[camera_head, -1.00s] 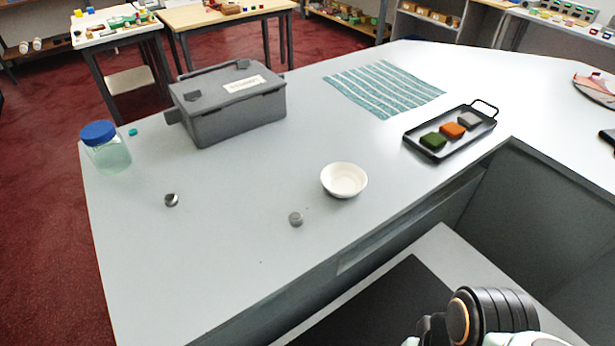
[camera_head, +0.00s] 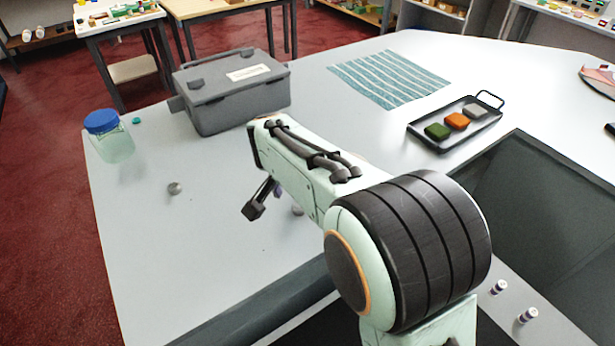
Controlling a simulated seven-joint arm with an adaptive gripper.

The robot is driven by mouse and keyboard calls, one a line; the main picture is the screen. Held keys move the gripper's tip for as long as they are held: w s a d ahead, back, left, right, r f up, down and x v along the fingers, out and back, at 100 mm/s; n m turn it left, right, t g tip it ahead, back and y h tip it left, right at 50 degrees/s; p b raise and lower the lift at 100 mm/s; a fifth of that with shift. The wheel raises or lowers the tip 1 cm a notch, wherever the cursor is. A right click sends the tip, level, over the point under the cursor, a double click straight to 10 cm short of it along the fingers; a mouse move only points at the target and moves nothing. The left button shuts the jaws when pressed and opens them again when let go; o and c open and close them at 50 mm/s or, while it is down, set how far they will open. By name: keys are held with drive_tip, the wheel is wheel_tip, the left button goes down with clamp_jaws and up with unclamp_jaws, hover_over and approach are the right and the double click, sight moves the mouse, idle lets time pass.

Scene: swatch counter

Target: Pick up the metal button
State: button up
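A small, shiny, rounded metal piece (camera_head: 174,188), which looks like the metal button, lies on the left part of the pale counter (camera_head: 215,290). A second small grey piece (camera_head: 297,210) lies further right, mostly covered by my arm; I cannot tell what it is. My gripper (camera_head: 256,206) hangs over the counter between the two, to the right of the shiny piece and apart from it. One dark finger shows, pointing down and left; the other is hidden by the arm, so its opening cannot be judged.
A grey lidded box (camera_head: 232,98) stands behind my gripper. A blue-lidded jar (camera_head: 112,145) and small teal piece (camera_head: 136,121) are at the left edge. A striped cloth (camera_head: 388,78) and a black tray (camera_head: 413,131) with green, orange and grey blocks are right. The counter's front left is clear.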

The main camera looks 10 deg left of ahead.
drive_tip(key=shift+x, duration=2.35)
drive_tip(key=c, duration=0.9)
drive_tip(key=shift+o, duration=0.2)
